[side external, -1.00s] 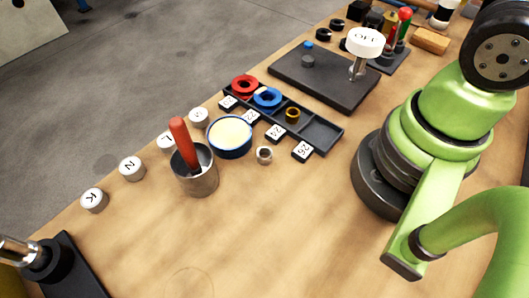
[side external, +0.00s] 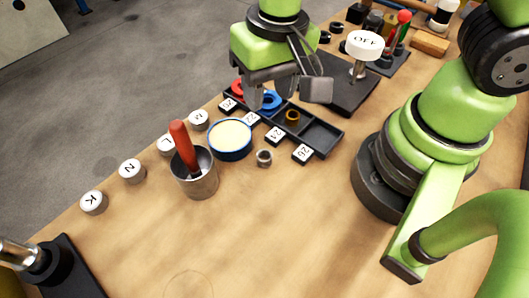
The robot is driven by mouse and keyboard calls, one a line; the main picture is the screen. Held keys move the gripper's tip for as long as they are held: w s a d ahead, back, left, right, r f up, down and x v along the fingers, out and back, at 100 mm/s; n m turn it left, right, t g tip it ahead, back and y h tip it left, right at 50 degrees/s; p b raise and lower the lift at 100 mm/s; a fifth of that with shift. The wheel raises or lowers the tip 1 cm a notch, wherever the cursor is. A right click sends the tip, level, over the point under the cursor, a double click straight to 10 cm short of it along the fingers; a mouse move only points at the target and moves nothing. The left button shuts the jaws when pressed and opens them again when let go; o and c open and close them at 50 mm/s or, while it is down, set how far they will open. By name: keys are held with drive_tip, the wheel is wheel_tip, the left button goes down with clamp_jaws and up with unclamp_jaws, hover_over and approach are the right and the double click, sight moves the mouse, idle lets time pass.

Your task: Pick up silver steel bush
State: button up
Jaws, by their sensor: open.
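The silver steel bush (side external: 264,158) is a small ring with a dark bore. It stands on the wooden table, just in front of the black tray and right of the round blue-rimmed tin. My gripper (side external: 285,96) is open, with its fingers apart and nothing seen between them. It hangs over the tray, above and behind the bush, apart from it. It partly covers the red ring (side external: 237,88) and blue ring (side external: 271,100) in the tray.
The black tray (side external: 322,137) also holds a brass-coloured ring (side external: 292,117) and has numbered tags along its front. The tin (side external: 230,138) and a metal cup (side external: 196,180) with a red-handled tool stand left of the bush. Lettered caps (side external: 132,170) line the left edge. The front table is clear.

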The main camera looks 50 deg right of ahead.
hover_over(266, 155)
drive_tip(key=s, duration=0.1)
drive_tip(key=shift+g+h, duration=0.3)
drive_tip(key=shift+g, duration=0.1)
drive_tip(key=f, duration=0.5)
drive_tip(key=a+f, duration=0.1)
drive_tip(key=f, duration=0.1)
drive_tip(key=shift+f, duration=3.55)
drive_tip(key=c, duration=0.7)
